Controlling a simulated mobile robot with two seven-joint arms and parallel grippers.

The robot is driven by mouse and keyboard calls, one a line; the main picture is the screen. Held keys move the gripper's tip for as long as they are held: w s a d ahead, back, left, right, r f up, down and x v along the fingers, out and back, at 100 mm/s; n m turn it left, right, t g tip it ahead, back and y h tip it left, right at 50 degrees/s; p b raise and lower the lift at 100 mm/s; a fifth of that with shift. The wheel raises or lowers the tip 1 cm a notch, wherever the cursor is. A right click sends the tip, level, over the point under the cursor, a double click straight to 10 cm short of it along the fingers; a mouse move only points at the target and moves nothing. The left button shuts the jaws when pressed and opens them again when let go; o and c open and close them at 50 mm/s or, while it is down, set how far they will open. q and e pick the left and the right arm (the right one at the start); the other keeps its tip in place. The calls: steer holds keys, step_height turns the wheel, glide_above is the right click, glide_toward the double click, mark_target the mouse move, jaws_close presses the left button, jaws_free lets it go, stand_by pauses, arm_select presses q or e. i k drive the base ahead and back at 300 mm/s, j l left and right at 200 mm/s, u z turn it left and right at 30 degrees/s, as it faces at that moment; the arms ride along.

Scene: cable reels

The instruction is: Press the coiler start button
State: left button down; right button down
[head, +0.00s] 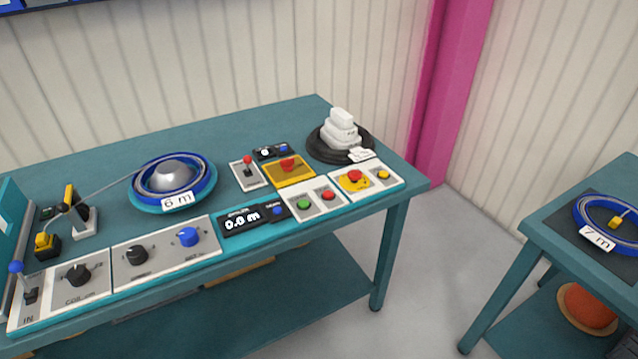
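A control panel runs along the front edge of the teal bench (90,170). A green button (304,204) and a red button (328,195) share one white plate (316,210) right of the display (243,219), which reads 0.0 m. Which button is marked as coiler start is too small to read. The coiler (172,174) carries a blue coil (208,172) with a tag (177,201) reading 6 m. Neither of my grippers shows in the head view.
A red mushroom button on yellow (354,178), a covered yellow box (289,171), a red-knobbed lever (247,165) and dark knobs (78,275) sit nearby. A second table (545,215) stands right, across open floor (440,260).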

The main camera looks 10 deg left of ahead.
mark_target(303, 205)
steer(key=i+l+u, duration=0.15)
steer(key=i+l, duration=0.8)
